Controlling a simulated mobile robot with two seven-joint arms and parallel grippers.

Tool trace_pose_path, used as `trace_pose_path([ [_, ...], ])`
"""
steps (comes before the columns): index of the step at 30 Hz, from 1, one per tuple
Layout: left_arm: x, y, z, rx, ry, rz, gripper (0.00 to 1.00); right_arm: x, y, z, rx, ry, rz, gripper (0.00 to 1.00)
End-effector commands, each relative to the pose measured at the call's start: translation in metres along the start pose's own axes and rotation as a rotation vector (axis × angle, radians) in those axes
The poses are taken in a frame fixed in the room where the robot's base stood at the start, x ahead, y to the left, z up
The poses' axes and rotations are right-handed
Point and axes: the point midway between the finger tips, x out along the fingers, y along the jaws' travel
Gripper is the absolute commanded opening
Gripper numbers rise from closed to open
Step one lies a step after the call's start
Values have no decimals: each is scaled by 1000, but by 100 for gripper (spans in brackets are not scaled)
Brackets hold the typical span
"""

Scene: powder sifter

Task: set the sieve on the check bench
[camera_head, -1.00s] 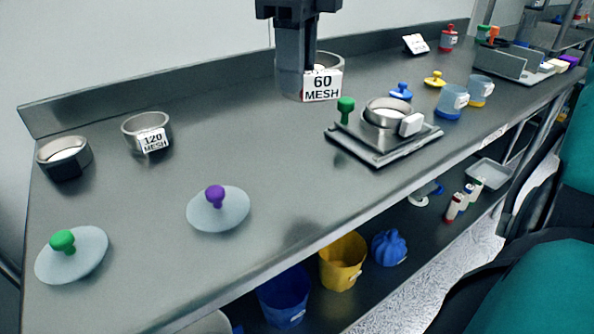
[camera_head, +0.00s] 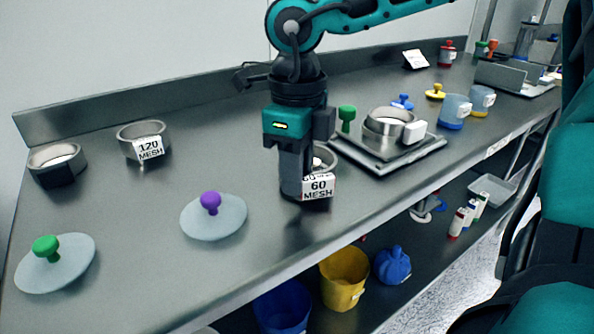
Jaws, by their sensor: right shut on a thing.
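The sieve labelled 60 MESH (camera_head: 318,187) is a metal ring with a white tag, near the front middle of the grey bench (camera_head: 150,255) in the head view. My right gripper (camera_head: 297,190) points straight down and is shut on its rim. The gripper hides much of the ring. I cannot tell whether the sieve touches the bench top. Another sieve, labelled 120 MESH (camera_head: 143,141), stands at the back left. My left gripper is not in view.
Lids with purple (camera_head: 210,202) and green (camera_head: 46,249) knobs lie to the left. A dark ring (camera_head: 56,164) stands at far left. Bins (camera_head: 343,282) are on the lower shelf.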

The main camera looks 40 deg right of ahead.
Motion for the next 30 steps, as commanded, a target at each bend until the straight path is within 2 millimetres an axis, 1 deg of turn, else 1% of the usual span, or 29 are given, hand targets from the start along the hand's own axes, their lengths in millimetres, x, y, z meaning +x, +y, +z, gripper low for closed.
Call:
trace_pose_path([
  [4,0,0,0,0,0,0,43,-1,0,0,0,-1,-1,0],
  [8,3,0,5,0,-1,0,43,4,0,0,0,-1,-2,0],
  [9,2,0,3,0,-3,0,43,2,0,0,0,0,-1,30],
  [16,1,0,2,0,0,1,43,2,0,0,0,0,-1,52],
  [22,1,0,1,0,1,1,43,2,0,0,0,0,-1,52],
  [26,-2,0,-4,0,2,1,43,-3,0,0,0,0,0,52],
  [29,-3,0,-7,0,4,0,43,-16,-1,1,1,-4,-3,52],
  [30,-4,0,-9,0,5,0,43,-24,0,1,2,-4,-3,52],
])
